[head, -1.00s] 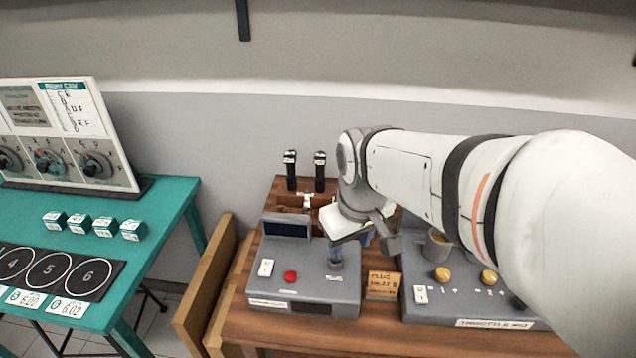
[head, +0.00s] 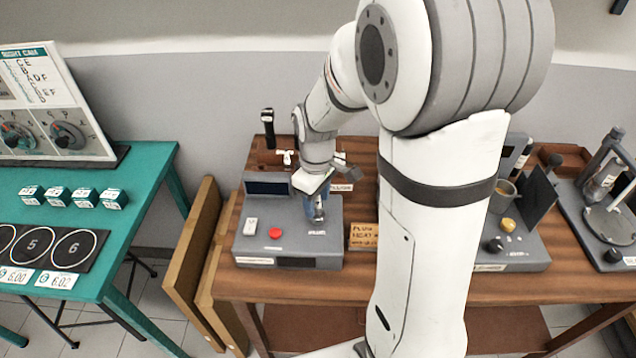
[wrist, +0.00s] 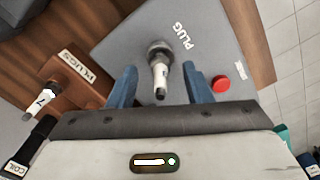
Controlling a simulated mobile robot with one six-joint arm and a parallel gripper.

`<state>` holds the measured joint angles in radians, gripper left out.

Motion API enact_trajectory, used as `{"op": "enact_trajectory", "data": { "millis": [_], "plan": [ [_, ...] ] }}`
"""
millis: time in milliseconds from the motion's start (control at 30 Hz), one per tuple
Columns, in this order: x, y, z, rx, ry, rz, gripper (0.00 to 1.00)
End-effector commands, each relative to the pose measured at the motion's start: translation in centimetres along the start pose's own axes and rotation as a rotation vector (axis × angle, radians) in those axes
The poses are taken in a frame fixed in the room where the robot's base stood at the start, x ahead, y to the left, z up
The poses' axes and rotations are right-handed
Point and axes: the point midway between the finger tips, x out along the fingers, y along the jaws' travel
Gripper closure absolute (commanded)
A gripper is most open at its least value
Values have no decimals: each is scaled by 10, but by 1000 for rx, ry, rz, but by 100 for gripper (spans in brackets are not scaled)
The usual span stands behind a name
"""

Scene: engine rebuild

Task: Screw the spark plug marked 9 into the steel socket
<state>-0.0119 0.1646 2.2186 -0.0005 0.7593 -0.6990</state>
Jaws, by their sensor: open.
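A white spark plug (wrist: 160,76) stands in the round steel socket (wrist: 159,48) on the grey tester box in the wrist view. No number is readable on its visible side. The box face beside the socket is marked PLUG. My gripper (wrist: 159,69) is open, its blue fingers on either side of the plug with gaps showing. In the head view my gripper (head: 317,203) is low over the right part of the tester box (head: 290,256). A plug marked 7 (wrist: 43,97) sits by the wooden rack labelled PLUGS (wrist: 85,88).
A black-topped handle (head: 268,127) stands behind. A teal table (head: 140,190) is at the left.

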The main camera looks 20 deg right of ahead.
Motion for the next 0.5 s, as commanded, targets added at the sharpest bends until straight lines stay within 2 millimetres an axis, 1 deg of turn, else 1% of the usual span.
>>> {"op": "enact_trajectory", "data": {
  "millis": [100,167,433,500],
  "plan": [
    [9,0,0,1,-1,-1,55],
    [12,0,0,1,0,0,55],
    [14,0,0,2,1,1,55],
    [13,0,0,2,1,1,60]
  ]
}}
